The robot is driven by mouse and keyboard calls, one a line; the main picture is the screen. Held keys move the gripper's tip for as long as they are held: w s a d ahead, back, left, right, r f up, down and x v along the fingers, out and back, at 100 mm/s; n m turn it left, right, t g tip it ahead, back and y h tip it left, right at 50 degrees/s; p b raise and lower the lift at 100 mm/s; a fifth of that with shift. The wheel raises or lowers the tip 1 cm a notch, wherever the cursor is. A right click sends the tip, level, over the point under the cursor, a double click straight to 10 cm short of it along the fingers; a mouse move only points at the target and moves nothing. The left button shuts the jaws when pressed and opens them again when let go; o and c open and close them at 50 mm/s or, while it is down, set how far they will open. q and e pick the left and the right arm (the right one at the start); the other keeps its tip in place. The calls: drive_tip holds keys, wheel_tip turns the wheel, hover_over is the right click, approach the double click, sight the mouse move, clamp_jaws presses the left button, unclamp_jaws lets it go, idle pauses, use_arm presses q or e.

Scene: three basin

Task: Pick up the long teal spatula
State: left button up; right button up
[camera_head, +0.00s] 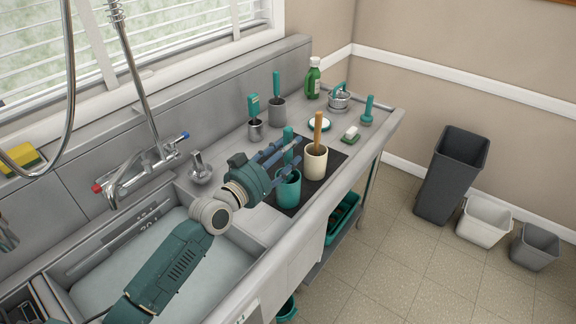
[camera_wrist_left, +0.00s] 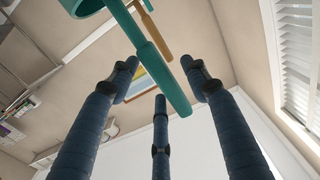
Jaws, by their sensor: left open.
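The long teal spatula stands upright in a teal cup (camera_head: 288,192) on a dark mat; its teal handle (camera_head: 288,134) rises above my fingers. My left gripper (camera_head: 287,160) reaches in from the left, with its blue fingers spread around or beside the handle above the cup. In the left wrist view, the teal handle (camera_wrist_left: 157,60) hangs upside down, its free end between the open fingers of the gripper (camera_wrist_left: 165,85). I cannot tell whether any finger touches it. The spatula's lower end is hidden in the cup. My right gripper is not in view.
A cream cup (camera_head: 316,163) with a wooden-handled tool (camera_head: 318,128) stands close right of the teal cup. Metal cups with teal-handled tools, a green bottle (camera_head: 313,78) and a kettle-like pot (camera_head: 340,97) stand farther back. The sink (camera_head: 150,265) lies front left.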

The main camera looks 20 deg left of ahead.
use_arm(q)
drive_tip(key=shift+w+d, duration=0.15)
drive_tip(key=shift+w, duration=0.4)
drive_tip(key=shift+f, duration=0.1)
drive_tip(key=c, duration=0.9)
clamp_jaws()
drive_tip(key=shift+r, duration=0.4)
wheel_tip(320, 180, up, 19)
drive_tip(key=b, duration=0.1)
drive_tip(key=shift+r+b, duration=0.15)
drive_tip(key=shift+b, duration=0.15)
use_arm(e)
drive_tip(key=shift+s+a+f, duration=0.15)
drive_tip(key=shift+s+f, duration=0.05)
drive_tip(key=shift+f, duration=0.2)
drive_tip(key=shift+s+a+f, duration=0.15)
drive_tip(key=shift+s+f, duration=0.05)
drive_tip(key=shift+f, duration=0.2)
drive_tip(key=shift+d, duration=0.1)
